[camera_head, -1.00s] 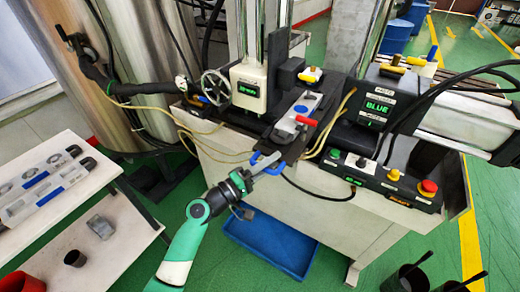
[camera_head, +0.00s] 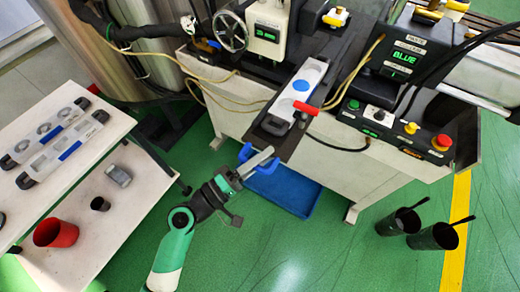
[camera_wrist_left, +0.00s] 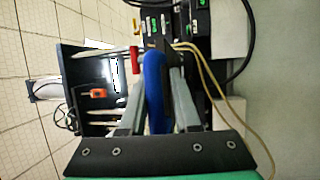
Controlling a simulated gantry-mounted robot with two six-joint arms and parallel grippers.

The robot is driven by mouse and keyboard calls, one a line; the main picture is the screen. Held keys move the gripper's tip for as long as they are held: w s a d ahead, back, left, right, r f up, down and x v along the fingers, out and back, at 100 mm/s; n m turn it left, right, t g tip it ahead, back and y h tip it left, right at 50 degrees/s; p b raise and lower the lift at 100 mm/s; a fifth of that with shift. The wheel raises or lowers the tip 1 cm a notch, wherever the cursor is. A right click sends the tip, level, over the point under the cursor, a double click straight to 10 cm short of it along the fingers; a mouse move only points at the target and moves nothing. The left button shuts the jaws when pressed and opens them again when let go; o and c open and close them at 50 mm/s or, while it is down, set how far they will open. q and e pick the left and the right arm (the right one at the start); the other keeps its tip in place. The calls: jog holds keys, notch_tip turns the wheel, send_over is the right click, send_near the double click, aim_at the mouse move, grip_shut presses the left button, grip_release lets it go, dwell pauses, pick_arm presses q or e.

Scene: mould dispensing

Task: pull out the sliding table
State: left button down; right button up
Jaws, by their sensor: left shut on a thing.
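The sliding table (camera_head: 303,140) is a dark plate reaching out from the front of the machine toward the lower left. A grey mould with a blue round mark (camera_head: 301,86) and a red-handled clamp (camera_head: 305,107) are on it. Its blue handle (camera_head: 287,180) is at the front end and also shows in the left wrist view (camera_wrist_left: 154,85). My left gripper (camera_head: 262,160) is shut on the blue handle, with one finger on each side of it in the wrist view. The fingers partly hide the handle. My right gripper is not in view.
A blue bin (camera_head: 305,199) is on the floor below the handle. A white shelf (camera_head: 128,165) with moulds and cups stands at the left. The control box (camera_head: 395,140) is at the right, and two dark cups (camera_head: 433,238) are at the lower right. Green floor in front is open.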

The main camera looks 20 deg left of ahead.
pick_arm(q)
jog(key=shift+r, duration=0.6)
jog(key=c, duration=0.8)
grip_release()
jog(key=shift+c, duration=0.2)
jog(key=shift+o, duration=0.2)
jog(key=shift+w+f, duration=0.1)
jog(key=shift+f, duration=0.2)
jog(key=v, duration=1.1)
jog(key=shift+s+a, duration=0.15)
jog(key=shift+s, duration=0.15)
jog(key=shift+f, duration=0.1)
